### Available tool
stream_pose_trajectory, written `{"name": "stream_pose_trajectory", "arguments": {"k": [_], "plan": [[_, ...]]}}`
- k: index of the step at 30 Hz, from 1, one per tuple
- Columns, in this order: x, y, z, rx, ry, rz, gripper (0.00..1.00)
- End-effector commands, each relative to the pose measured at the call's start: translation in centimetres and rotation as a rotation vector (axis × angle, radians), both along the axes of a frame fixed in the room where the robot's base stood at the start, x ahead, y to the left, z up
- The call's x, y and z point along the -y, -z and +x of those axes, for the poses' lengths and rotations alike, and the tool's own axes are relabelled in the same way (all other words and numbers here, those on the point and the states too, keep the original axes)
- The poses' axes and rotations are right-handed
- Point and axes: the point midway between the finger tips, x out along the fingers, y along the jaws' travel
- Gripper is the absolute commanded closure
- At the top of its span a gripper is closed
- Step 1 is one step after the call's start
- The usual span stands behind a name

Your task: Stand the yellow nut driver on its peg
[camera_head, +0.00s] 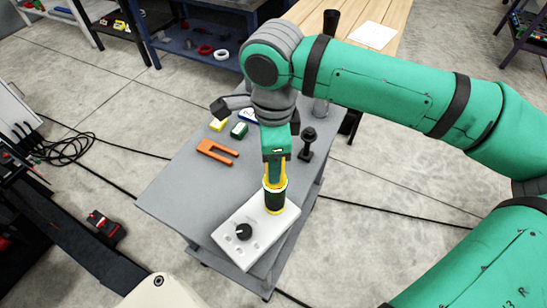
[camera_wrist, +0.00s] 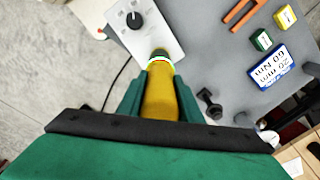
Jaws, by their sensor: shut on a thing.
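The yellow nut driver (camera_head: 276,187) is held between the fingers of my gripper (camera_head: 274,170). It stands roughly upright, with a dark green band and a white ring near its middle. Its lower end is at the far right end of the white plate (camera_head: 262,238); whether it touches the plate I cannot tell. In the wrist view the yellow handle (camera_wrist: 160,97) runs between the two green fingers of my gripper (camera_wrist: 160,72), toward the white plate (camera_wrist: 166,22). I cannot see a peg; the driver may hide it.
A black knob (camera_head: 244,231) stands on the plate's near end. On the grey table (camera_head: 180,190) are an orange fork-shaped piece (camera_head: 215,151), small yellow (camera_head: 218,125) and green (camera_head: 239,130) blocks, a blue-edged label (camera_wrist: 271,68) and a black post (camera_head: 308,140). The table's left front is clear.

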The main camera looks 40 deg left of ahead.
Motion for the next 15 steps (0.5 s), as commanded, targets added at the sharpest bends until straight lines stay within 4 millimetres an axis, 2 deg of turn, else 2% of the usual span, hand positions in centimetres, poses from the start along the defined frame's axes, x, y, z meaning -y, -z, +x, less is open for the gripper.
{"name": "stream_pose_trajectory", "arguments": {"k": [15], "plan": [[-0.02, 1.03, 0.0, 0.001, -0.001, 0.0, 0.95]]}}
